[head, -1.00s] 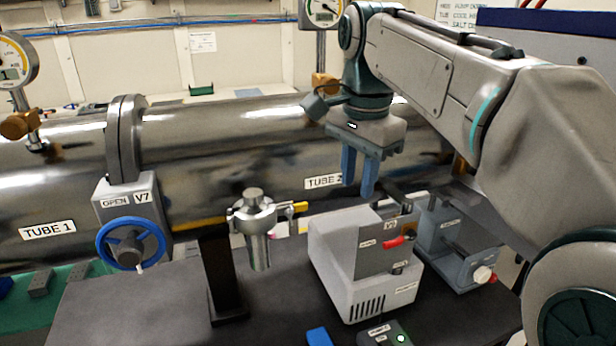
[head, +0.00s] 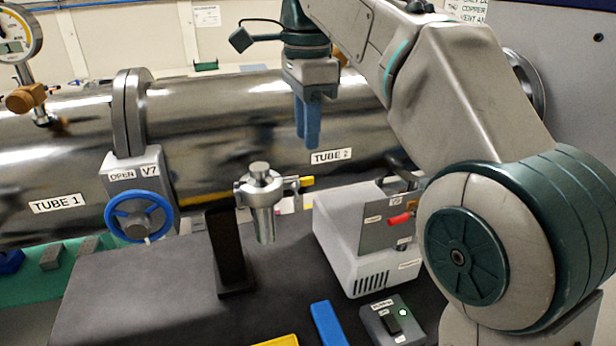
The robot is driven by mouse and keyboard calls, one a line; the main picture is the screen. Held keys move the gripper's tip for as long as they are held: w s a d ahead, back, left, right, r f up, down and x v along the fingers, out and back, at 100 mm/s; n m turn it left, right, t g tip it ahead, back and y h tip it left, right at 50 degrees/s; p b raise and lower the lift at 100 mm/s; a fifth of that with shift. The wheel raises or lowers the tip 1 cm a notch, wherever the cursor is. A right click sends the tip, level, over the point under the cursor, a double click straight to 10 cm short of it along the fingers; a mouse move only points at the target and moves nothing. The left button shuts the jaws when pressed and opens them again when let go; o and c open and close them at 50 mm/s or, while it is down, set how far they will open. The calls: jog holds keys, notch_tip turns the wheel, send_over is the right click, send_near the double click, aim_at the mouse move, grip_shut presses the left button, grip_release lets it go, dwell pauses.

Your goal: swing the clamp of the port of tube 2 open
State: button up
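Tube 2 (head: 215,125) is the shiny steel pipe right of the flange, with a "TUBE 2" label (head: 331,156). Below it hangs its port (head: 265,222), a small steel stub with a round cap. The clamp (head: 244,187) is a metal ring around the top of the port. Its lever, with a yellow tip (head: 306,181), points right. My gripper (head: 307,146) points down in front of tube 2, above and right of the clamp and apart from it. Its blue fingers overlap in this view, so their gap is unclear. Nothing shows held in them.
Valve V7 (head: 135,190) with a blue handwheel stands left of the port, near a dark post (head: 228,250). A grey pump box (head: 350,235) with a red lever stands right. A switch box (head: 392,322) and a blue block (head: 328,323) lie in front.

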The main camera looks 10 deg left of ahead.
aim_at(307, 178)
notch_tip(307, 178, down, 8)
jog(key=shift+r+b, duration=0.1)
jog(key=shift+b, duration=0.55)
grip_shut()
